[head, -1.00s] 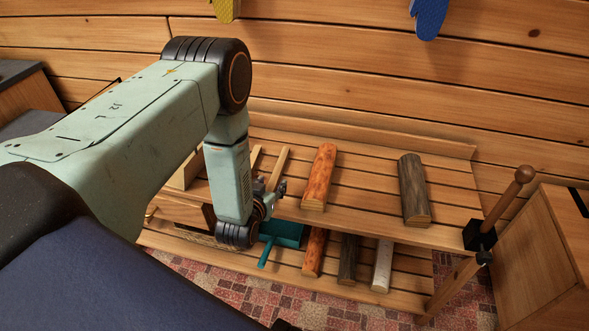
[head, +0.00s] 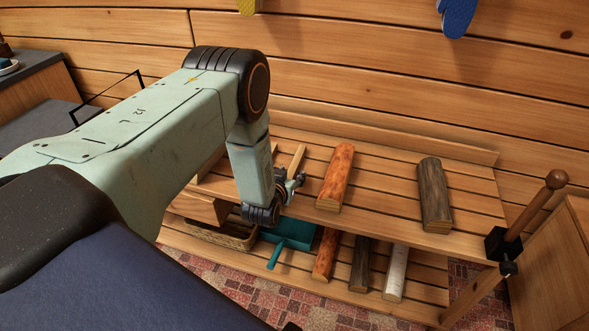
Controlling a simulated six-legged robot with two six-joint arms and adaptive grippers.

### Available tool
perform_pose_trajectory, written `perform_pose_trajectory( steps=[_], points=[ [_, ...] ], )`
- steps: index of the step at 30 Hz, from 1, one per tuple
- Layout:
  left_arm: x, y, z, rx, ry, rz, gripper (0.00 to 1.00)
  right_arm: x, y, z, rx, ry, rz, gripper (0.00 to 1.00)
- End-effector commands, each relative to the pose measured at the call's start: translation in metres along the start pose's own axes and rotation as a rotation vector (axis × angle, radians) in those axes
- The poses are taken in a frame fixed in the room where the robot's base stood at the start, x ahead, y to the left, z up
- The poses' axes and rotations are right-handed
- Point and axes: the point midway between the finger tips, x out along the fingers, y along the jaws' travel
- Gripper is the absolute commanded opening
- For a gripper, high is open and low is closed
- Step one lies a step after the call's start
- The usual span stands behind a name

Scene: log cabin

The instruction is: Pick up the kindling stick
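A pale, thin kindling stick (head: 297,158) lies on the upper slatted shelf (head: 385,192), left of an orange-brown log. Part of another pale stick (head: 273,149) shows just behind my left forearm. My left gripper (head: 296,181) is at the near end of the kindling stick, over the shelf's front part. It is small and partly hidden by my wrist, so I cannot tell whether its fingers are open or shut, or touch the stick. My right gripper is not in view.
An orange-brown log (head: 336,176) and a dark grey log (head: 434,195) lie on the upper shelf. Several logs, a teal dustpan-like thing (head: 291,232) and a basket (head: 225,234) are below. A wooden post (head: 528,212) stands at the right.

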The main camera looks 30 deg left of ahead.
Motion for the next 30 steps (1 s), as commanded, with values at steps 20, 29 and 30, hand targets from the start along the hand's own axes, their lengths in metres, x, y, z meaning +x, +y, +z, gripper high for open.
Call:
perform_pose_trajectory(
  steps=[20,29,30],
  points=[
    [0.000,0.000,0.000,0.000,0.001,0.000,0.00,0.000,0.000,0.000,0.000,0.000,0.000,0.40],
    [-0.002,0.000,-0.007,-0.001,0.002,-0.001,0.00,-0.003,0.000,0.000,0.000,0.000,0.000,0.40],
    [-0.004,0.000,-0.012,-0.001,0.003,-0.001,0.00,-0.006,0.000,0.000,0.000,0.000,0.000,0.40]
  ],
)
